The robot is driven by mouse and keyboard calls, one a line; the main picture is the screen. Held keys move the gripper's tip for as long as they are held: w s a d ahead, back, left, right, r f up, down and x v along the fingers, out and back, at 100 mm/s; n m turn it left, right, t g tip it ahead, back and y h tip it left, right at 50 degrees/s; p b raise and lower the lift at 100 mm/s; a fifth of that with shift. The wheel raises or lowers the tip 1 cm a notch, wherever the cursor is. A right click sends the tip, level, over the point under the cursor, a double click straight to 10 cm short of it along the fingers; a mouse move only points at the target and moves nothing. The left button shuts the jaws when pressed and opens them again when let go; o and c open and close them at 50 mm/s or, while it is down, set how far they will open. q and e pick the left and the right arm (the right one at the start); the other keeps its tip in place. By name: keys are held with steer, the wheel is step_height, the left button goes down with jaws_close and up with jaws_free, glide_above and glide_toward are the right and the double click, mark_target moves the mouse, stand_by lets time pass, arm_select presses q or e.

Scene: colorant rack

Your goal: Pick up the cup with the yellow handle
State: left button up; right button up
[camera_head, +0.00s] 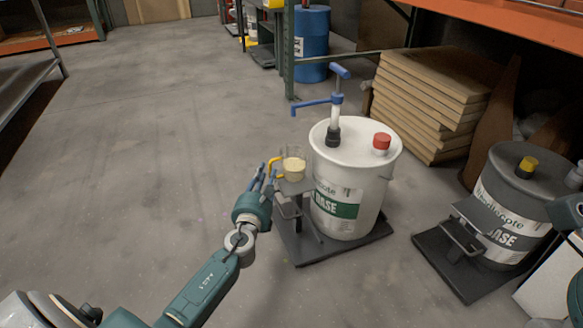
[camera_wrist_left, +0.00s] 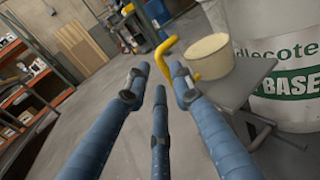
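My left gripper (camera_head: 265,175) is just left of the cup in the head view. In the left wrist view my left gripper (camera_wrist_left: 158,82) has its fingers spread and empty, with the handle beyond the fingertips. My right gripper is not in view.
The white bucket (camera_head: 356,180) with blue pump (camera_head: 336,100) and red cap (camera_head: 381,143) stands right behind the cup. A dark bucket (camera_head: 512,205) is at the right. Stacked boards (camera_head: 430,100) and a blue barrel (camera_head: 311,35) are behind. The floor at left is clear.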

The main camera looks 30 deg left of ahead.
arm_select(q)
steer(key=b+x, duration=0.1)
steer(key=x, duration=0.3)
steer(key=shift+w+d+r, duration=0.1)
steer(key=shift+w, duration=0.05)
jaws_close()
steer(key=shift+r, duration=0.1)
steer(key=shift+r, duration=0.15)
